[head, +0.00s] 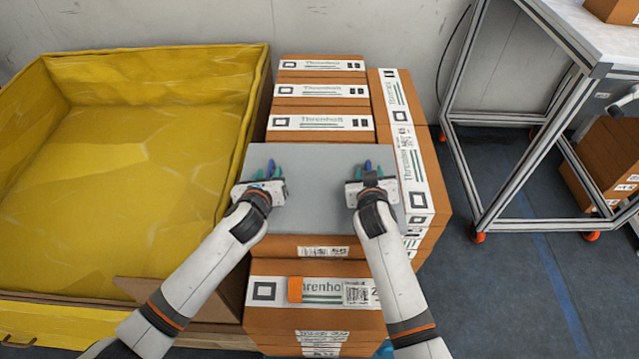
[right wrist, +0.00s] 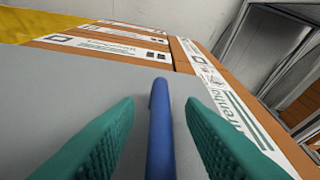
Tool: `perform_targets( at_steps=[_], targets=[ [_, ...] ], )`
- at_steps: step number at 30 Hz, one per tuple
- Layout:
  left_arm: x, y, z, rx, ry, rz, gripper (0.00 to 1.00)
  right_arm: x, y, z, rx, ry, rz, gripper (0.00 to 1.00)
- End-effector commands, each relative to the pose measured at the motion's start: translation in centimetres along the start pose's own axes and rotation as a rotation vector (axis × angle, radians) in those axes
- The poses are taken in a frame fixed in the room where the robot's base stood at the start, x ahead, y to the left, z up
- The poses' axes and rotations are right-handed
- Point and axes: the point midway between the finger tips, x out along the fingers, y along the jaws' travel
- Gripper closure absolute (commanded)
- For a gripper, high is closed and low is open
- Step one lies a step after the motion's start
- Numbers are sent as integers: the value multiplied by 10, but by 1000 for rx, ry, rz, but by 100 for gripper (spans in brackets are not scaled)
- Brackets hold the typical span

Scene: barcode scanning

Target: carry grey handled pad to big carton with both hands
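The grey pad (head: 318,190) lies flat on top of the stacked brown cartons in the middle of the head view. Its blue handle (right wrist: 161,125) stands up between the green fingers of my right gripper (head: 372,168) in the right wrist view, with a gap on each side. My left gripper (head: 267,172) is over the pad's left part, its fingers apart around another blue handle, partly hidden. A big open carton (head: 262,95) with a yellow lining stands on the left; the inside that shows holds nothing but the lining.
Several brown labelled cartons (head: 320,92) lie around and under the pad. Another carton (head: 270,318) is in front. A metal-framed table (head: 600,45) on wheels stands at right, with clear dark floor (head: 500,290) before it. A wall is behind.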

Motion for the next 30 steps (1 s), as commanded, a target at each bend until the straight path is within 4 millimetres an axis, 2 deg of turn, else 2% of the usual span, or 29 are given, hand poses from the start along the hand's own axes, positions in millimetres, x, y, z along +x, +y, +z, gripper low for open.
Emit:
perform_targets(
  at_steps=[4,13,18,20,30],
  targets=[
    [8,0,0,-1,0,1,64,8,0,0,1,0,0,64],
    [8,0,0,-1,0,1,64,8,0,0,1,0,0,64],
    [8,0,0,-1,0,1,92,8,0,0,0,0,0,92],
    [8,0,0,-1,0,1,100,8,0,0,0,0,0,100],
    [8,0,-1,-1,0,0,100,8,0,1,0,-1,0,100]
  ],
)
